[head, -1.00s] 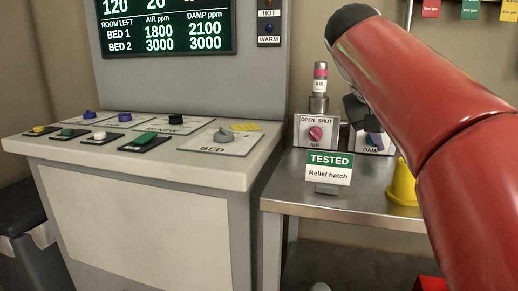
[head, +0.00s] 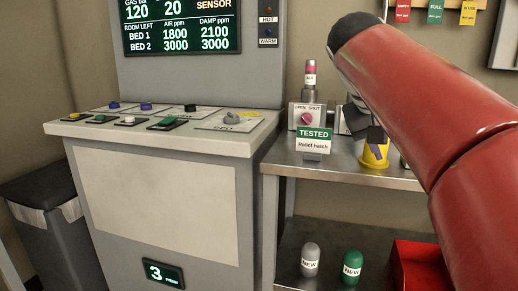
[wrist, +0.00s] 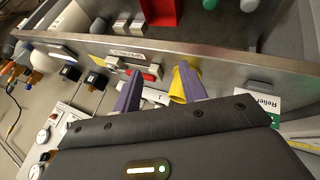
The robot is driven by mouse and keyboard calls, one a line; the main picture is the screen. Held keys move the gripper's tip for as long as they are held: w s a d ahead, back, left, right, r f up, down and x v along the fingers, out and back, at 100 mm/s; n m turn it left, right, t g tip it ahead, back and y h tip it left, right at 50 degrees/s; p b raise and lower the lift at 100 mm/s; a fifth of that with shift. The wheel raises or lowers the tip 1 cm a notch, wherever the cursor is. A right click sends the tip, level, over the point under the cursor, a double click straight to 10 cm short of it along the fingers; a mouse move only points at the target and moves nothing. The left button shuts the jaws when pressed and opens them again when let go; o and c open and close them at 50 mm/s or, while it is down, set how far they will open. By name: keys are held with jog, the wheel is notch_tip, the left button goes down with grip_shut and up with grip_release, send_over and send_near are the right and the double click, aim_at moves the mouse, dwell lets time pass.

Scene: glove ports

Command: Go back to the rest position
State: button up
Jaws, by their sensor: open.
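My gripper (head: 376,144) is at the end of my red arm, over the right part of the steel table in the head view. Part of it is hidden by the arm. In the wrist view, its two purple fingers (wrist: 160,88) stand apart with a clear gap. A yellow cup-like thing (wrist: 176,92) shows between them, closer to the right finger. I see nothing held.
The steel table (head: 345,175) carries the AIR valve box (head: 306,117) and the TESTED Relief hatch sign (head: 314,140). The grey console (head: 155,200) stands to the left. Two NEW cylinders (head: 352,267) and a red tray (head: 418,262) are on the lower shelf. Tags hang at the top right.

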jog(key=s+a+f+y, duration=0.2)
jog(key=s+f, duration=0.3)
jog(key=f, duration=0.4)
jog(key=s+a+f+n+t+y, duration=0.1)
jog(key=s+a+f+y, duration=0.1)
jog(key=s+f, duration=0.4)
jog(key=s+a+f+n+y, duration=0.1)
jog(key=s+a+f, duration=0.3)
jog(key=f, duration=0.8)
jog(key=shift+s+f+t+y, duration=0.3)
jog(key=shift+s+y, duration=0.4)
jog(key=shift+s, duration=0.4)
jog(key=shift+r, duration=0.1)
